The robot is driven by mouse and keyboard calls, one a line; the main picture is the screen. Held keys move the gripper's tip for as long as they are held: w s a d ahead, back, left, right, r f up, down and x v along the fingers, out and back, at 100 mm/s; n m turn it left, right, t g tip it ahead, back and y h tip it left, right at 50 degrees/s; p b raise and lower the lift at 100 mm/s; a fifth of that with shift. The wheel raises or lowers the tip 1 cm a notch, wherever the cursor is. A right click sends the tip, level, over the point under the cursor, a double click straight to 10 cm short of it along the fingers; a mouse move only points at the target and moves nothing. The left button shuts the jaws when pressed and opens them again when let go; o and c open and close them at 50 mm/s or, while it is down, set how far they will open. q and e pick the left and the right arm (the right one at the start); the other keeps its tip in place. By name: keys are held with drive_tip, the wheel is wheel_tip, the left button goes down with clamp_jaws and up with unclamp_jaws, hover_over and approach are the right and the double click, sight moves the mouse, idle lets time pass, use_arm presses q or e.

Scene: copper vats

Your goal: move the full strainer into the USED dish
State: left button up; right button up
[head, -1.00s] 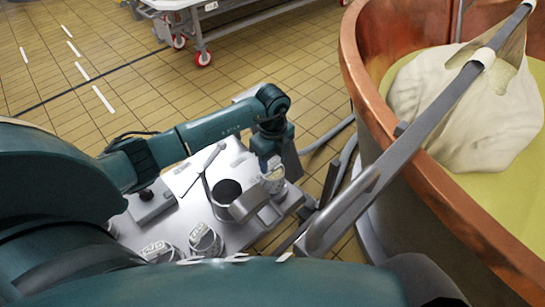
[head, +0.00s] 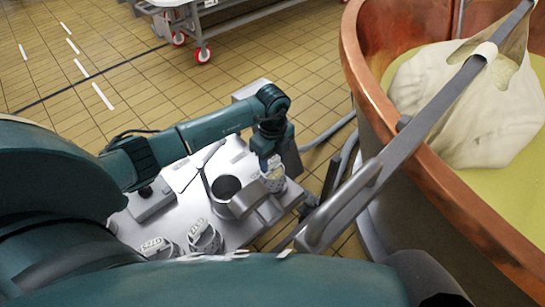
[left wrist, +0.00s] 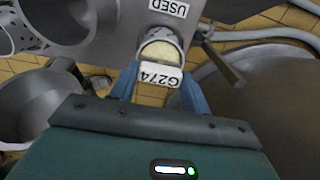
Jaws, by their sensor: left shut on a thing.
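My left gripper (left wrist: 157,88) is shut on a small pale strainer (left wrist: 160,40) with a white tag reading G274. Cream-coloured filling shows in its mouth in the left wrist view. In the head view the strainer (head: 272,180) is below my left gripper (head: 268,160), over the right part of the steel table. A grey surface with a USED label (left wrist: 168,8) lies just beyond the strainer in the left wrist view. The dish's full outline is cut off there, and I cannot tell whether the strainer touches it. My right gripper is not in view.
A dark-mouthed steel pot (head: 227,188) stands beside the held strainer on the steel table (head: 185,205). Two tagged strainers (head: 204,238) (head: 158,247) stand near the front. The copper vat (head: 440,190) and a slanting metal bar (head: 370,180) are on the right.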

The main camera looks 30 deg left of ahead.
use_arm(q)
drive_tip(key=shift+f, duration=0.55)
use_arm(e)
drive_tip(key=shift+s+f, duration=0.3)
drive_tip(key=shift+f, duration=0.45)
use_arm(q)
drive_tip(key=o, duration=1.2)
drive_tip(key=shift+c, duration=0.2)
drive_tip(key=shift+w+r, duration=0.1)
drive_tip(key=shift+r, duration=0.55)
wheel_tip(320, 180, up, 12)
drive_tip(key=p, duration=0.2)
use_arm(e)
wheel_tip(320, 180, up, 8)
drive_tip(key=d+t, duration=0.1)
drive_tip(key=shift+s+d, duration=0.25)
use_arm(q)
drive_tip(key=shift+f, duration=0.1)
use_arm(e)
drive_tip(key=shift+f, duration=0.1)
